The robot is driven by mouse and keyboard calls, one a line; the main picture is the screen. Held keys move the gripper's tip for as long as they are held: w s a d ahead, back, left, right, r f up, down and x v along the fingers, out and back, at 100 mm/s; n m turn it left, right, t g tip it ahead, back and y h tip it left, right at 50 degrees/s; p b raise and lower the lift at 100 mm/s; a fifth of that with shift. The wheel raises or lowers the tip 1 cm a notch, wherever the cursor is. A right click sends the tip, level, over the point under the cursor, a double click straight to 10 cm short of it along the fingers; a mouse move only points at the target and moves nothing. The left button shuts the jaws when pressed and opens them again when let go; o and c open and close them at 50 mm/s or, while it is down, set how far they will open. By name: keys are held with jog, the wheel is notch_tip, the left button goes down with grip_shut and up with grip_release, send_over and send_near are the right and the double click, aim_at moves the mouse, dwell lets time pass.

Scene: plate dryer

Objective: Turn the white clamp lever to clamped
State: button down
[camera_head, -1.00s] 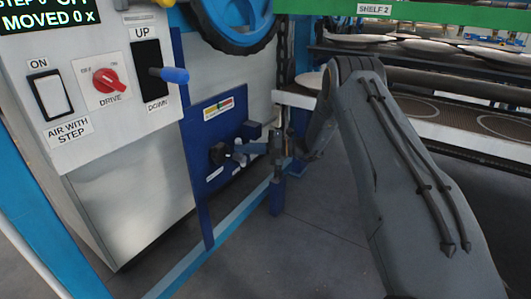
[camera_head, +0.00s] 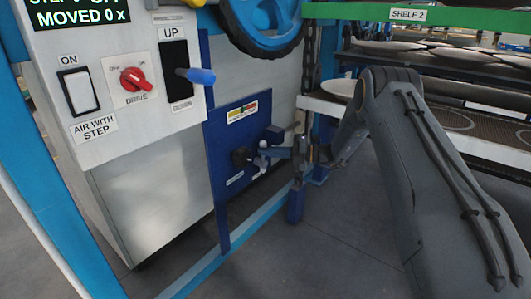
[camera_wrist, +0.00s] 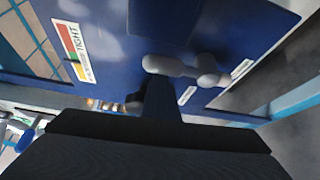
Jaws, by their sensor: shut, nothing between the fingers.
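The white clamp lever (camera_head: 263,160) is on a dark blue panel (camera_head: 232,138) at the centre of the head view. In the wrist view the lever (camera_wrist: 170,66) is a rounded white bar with a knob at its right, lying nearly level. My gripper (camera_head: 272,152) is shut and empty, with its tips at the lever in the head view. In the wrist view my gripper (camera_wrist: 160,84) points up the picture and its tips overlap the lever's lower edge. I cannot tell whether they touch it.
A red, yellow and green label (camera_head: 242,112) is above the lever; in the wrist view it reads TIGHT. A control box (camera_head: 110,50) with a red drive knob (camera_head: 134,79) and blue handle (camera_head: 200,76) stands at left. A blue floor rail (camera_head: 215,262) runs below. Shelves with plates are at right.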

jog(key=s+d+p, duration=0.3)
jog(key=s+d, duration=0.3)
jog(key=d, duration=0.1)
jog(key=s+a+r+n+g+h, duration=0.3)
jog(key=s+a+r+n+g, duration=0.2)
jog(key=s+a+r+n, duration=0.3)
jog(key=s+r+n+g+h, duration=0.1)
jog(key=s+r+n+h, duration=0.15)
jog(key=s+n, duration=0.55)
jog(key=s+r+n+h, duration=0.2)
jog(key=s+n+h, duration=0.2)
jog(key=s+n, duration=0.5)
jog(key=s+r+n+g+h, duration=0.1)
jog(key=s+r+n+h, duration=0.3)
jog(key=s, duration=0.7)
jog(key=s+d+f+n+t+h, duration=0.1)
jog(key=s+d+n+t+h, duration=0.3)
jog(key=s+n, duration=0.65)
jog(key=w+d+r+m+p, duration=0.1)
jog(key=d+r+m+p, duration=0.1)
jog(key=d+r+p, duration=1)
jog(key=p, duration=0.9)
jog(key=shift+r+g, duration=0.25)
jog(key=shift+g, duration=0.05)
